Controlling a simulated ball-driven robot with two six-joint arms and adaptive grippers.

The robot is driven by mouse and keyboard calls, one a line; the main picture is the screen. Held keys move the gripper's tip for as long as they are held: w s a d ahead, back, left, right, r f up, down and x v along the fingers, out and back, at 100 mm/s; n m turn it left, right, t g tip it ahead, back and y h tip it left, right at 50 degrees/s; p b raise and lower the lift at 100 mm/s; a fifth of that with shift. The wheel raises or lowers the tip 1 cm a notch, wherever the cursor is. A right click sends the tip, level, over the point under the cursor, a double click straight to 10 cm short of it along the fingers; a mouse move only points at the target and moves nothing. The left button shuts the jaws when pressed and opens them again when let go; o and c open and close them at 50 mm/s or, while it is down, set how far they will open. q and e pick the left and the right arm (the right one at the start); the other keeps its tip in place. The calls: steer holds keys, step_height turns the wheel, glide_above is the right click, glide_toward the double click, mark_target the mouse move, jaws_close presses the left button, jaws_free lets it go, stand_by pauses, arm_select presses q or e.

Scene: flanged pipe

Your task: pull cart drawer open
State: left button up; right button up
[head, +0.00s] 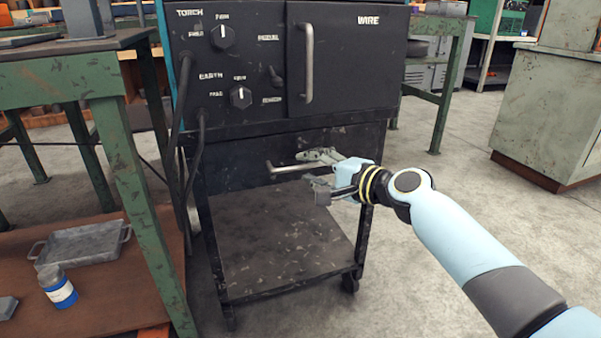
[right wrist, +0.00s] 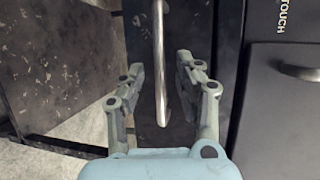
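The black cart drawer (head: 245,155) sits under the welder panel and looks shut. Its pale bar handle (head: 290,168) runs across its front. My right gripper (head: 312,172) is open at the right part of the handle, one finger above and one below in the head view. In the right wrist view the handle (right wrist: 161,70) runs between the two open fingers (right wrist: 157,85), with gaps on both sides, so they do not grip it. My left gripper is not in view.
The black welder (head: 270,75) with knobs and a vertical door handle (head: 308,62) stands above the drawer. The cart's lower shelf (head: 280,240) is empty. A green-legged bench (head: 125,170) stands close on the left, and a grey cabinet (head: 550,115) on the right. Open floor (head: 420,200) lies between.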

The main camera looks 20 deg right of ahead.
steer(key=shift+x, duration=1.15)
jaws_close()
steer(key=shift+d, duration=0.1)
